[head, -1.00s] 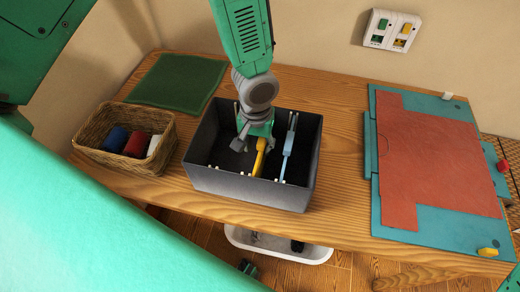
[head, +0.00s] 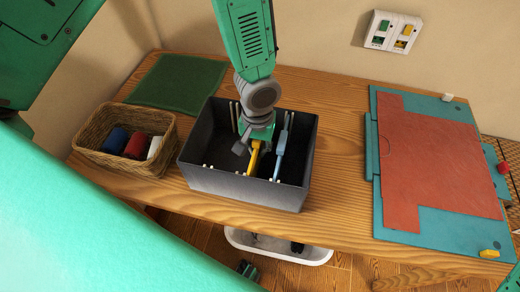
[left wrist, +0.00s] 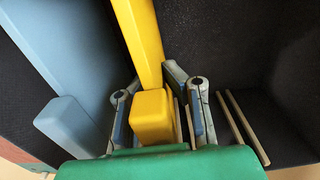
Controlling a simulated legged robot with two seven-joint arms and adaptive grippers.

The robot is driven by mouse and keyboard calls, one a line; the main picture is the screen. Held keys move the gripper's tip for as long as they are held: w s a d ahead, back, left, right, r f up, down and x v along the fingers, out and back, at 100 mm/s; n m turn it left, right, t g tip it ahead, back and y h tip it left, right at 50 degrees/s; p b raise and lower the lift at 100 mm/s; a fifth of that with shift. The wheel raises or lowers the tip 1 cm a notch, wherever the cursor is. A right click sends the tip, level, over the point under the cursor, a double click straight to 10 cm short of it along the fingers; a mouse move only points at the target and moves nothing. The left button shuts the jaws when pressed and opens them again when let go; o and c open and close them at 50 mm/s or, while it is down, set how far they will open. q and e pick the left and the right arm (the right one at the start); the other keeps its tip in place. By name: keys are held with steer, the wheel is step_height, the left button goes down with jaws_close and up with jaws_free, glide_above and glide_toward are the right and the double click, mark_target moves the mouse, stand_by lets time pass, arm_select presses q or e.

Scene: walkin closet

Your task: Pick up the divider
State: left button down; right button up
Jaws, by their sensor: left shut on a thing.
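A yellow divider (head: 252,162) stands inside the dark grey open box (head: 243,186) on the wooden table. My left gripper (head: 252,147) reaches down into the box and is shut on the yellow divider's raised end. In the left wrist view, the gripper's fingers (left wrist: 157,82) sit on both sides of the yellow divider's block (left wrist: 152,117). A light blue divider (head: 280,158) stands to the right in the same box. It also shows to the left in the left wrist view (left wrist: 55,55).
A wicker basket (head: 107,158) with several coloured rolls stands left of the box. A green mat (head: 178,85) lies behind it. A teal and red board (head: 430,165) lies on the right. Table between box and board is clear. A white tray (head: 240,240) is below the front edge.

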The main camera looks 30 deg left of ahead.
arm_select(q)
steer(key=shift+s+a+r+b, duration=0.1)
steer(key=shift+r+b, duration=0.1)
steer(key=shift+r, duration=2.2)
steer(key=shift+s+a+r+b, duration=0.1)
steer(key=shift+a+r+b, duration=0.05)
steer(key=shift+r, duration=2.25)
steer(key=shift+s+a+r+b, duration=0.1)
steer(key=shift+r+b, duration=0.1)
steer(key=shift+r, duration=2.2)
steer(key=shift+a+f+p, duration=0.15)
steer(key=shift+a+p, duration=0.4)
steer(key=shift+p, duration=0.15)
arm_select(e)
steer(key=shift+d, duration=0.4)
